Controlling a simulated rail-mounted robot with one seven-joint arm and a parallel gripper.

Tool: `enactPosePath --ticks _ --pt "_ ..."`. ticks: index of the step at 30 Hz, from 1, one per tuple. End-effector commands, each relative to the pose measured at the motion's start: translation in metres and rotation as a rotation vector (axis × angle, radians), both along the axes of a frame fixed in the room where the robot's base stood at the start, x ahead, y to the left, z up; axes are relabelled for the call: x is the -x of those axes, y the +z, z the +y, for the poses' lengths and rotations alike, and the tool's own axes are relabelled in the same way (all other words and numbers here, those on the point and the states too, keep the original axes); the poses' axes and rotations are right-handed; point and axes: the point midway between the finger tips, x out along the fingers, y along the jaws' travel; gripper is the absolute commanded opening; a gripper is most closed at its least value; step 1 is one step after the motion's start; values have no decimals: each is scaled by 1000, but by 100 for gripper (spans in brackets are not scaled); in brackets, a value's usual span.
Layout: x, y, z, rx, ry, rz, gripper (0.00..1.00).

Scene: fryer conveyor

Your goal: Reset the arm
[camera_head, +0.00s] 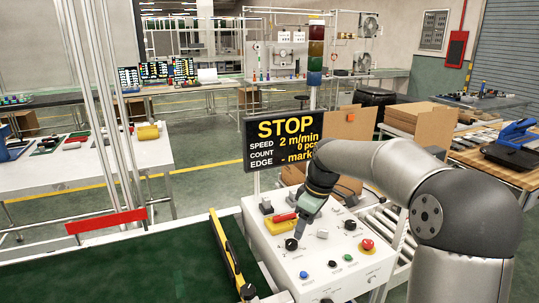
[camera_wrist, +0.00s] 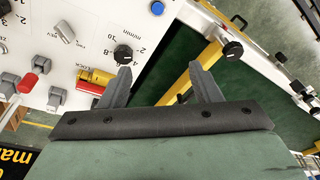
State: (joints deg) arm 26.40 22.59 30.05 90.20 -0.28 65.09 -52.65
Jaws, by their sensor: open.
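My arm reaches over the control panel (camera_head: 325,270) from the right in the head view. My gripper (camera_head: 294,238) points down at the panel's left part, close above a black knob. In the wrist view my gripper (camera_wrist: 160,68) has its two fingers spread wide with nothing between them. The black speed knob (camera_wrist: 123,54) lies by the left fingertip; I cannot tell whether they touch. A yellow lock block with a red part (camera_wrist: 95,80) is left of the fingers. A yellow bar (camera_wrist: 205,62) passes behind the right finger.
The panel carries a red mushroom button (camera_head: 367,245), a green button (camera_head: 348,257) and a blue button (camera_head: 303,274). A green belt (camera_head: 150,270) runs left of it. A STOP display (camera_head: 284,138) stands behind. Cardboard boxes (camera_head: 350,122) are at the back right.

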Motion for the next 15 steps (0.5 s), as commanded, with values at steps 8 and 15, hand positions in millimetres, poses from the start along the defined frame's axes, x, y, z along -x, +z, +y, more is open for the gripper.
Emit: enactPosePath --ticks 8,15 --pt "181 -18 16 166 -496 89 57" --pt "291 -50 8 134 -829 126 57"
